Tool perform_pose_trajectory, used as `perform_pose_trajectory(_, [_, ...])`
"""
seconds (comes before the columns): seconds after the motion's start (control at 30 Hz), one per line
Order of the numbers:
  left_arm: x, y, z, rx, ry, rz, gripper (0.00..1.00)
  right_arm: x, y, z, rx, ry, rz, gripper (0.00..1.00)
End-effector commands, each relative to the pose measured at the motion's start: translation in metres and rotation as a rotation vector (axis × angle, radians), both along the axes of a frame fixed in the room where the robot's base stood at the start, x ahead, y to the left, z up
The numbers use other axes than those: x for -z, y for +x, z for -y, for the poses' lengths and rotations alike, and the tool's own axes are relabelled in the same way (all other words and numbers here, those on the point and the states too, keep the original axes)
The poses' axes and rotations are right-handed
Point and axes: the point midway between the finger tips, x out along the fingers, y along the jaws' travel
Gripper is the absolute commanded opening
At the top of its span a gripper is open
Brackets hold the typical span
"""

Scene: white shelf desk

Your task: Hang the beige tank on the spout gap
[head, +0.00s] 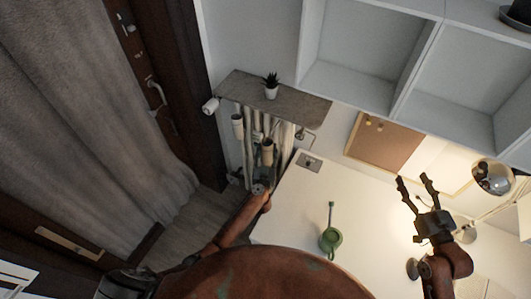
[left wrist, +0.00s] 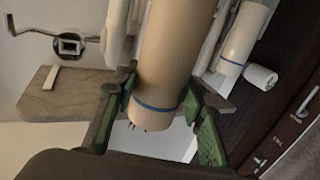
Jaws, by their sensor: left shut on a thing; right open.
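The beige tank, a beige cylinder (head: 267,150) with a blue ring near one end, is in my left gripper (head: 262,181). In the left wrist view the tank (left wrist: 170,55) runs between the two green-padded fingers (left wrist: 160,92), which are shut on it. A metal fixture (left wrist: 70,45) with a square opening and a bent arm is on the wall, apart from the tank; I cannot tell whether it is the spout gap. A second beige cylinder (head: 237,126) with a blue ring hangs to the left. My right gripper (head: 420,194) is open and empty above the desk.
A grey wall shelf (head: 245,90) with a potted plant (head: 271,86) is above the cylinders, and white pipes (head: 249,150) stand behind them. A white roll (head: 211,104) is beside the shelf. A green watering can (head: 331,239) stands on the mostly clear white desk (head: 290,215).

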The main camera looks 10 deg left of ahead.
Motion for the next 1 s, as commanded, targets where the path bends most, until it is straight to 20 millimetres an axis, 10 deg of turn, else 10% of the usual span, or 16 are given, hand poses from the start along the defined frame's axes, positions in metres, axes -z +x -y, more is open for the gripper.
perform_pose_trajectory(1.0, [-0.002,0.065,0.018,0.002,0.001,0.003,0.0,0.0,0.0,0.0,0.0,0.0,0.0,0.56])
